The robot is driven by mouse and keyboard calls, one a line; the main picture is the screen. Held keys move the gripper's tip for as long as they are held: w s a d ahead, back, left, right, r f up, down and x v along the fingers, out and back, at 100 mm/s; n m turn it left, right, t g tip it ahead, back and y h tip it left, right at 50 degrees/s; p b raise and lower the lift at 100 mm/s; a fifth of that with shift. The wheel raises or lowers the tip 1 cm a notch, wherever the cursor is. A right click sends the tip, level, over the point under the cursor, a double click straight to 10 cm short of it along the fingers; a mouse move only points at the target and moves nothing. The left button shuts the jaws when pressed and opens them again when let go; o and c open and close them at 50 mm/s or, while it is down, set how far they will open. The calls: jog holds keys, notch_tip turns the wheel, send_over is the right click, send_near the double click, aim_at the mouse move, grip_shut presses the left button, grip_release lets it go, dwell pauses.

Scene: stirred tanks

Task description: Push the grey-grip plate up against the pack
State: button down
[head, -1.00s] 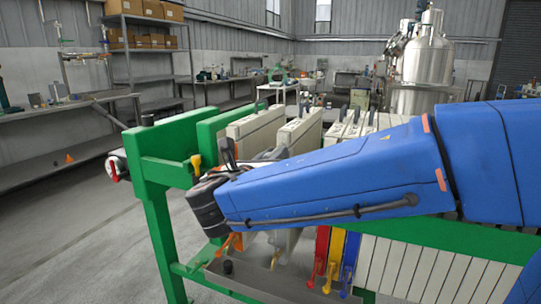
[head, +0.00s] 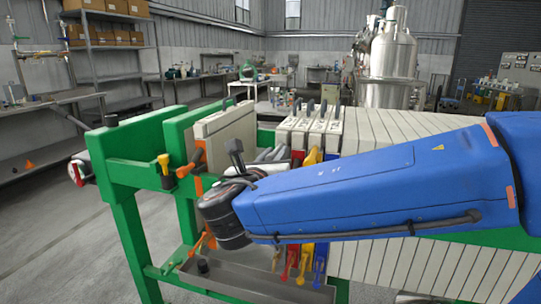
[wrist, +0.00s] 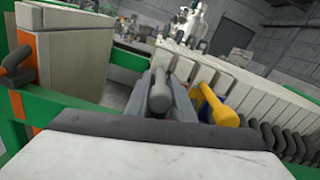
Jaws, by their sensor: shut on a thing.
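My gripper (wrist: 168,100) is shut on the grey grip (wrist: 159,92) of a white plate, seen in the wrist view. In the head view my gripper (head: 270,158) is partly behind my blue arm. The top of the grey-grip plate (head: 285,128) shows there at the left end of the pack (head: 385,128), a long row of upright white plates. The plate hangs upright and seems to lie against the pack, with no clear gap at the top. Its lower part is hidden by my arm. A yellow grip (wrist: 218,108) sits just right of my fingers.
A thick white plate (head: 228,128) with an orange grip (head: 190,163) stands left, against the green end frame (head: 137,142). An open gap separates it from the held plate. A drip tray (head: 250,285) and coloured spouts (head: 305,265) are below.

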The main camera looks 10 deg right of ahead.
jog(key=shift+s+d, duration=0.1)
jog(key=shift+d, duration=0.1)
jog(key=c, duration=1.5)
grip_release()
jog(key=shift+d, duration=0.1)
jog(key=shift+c, duration=0.2)
jog(key=shift+v, duration=0.9)
jog(key=v, duration=1.5)
jog(key=shift+s+a, duration=0.2)
jog(key=shift+s, duration=0.1)
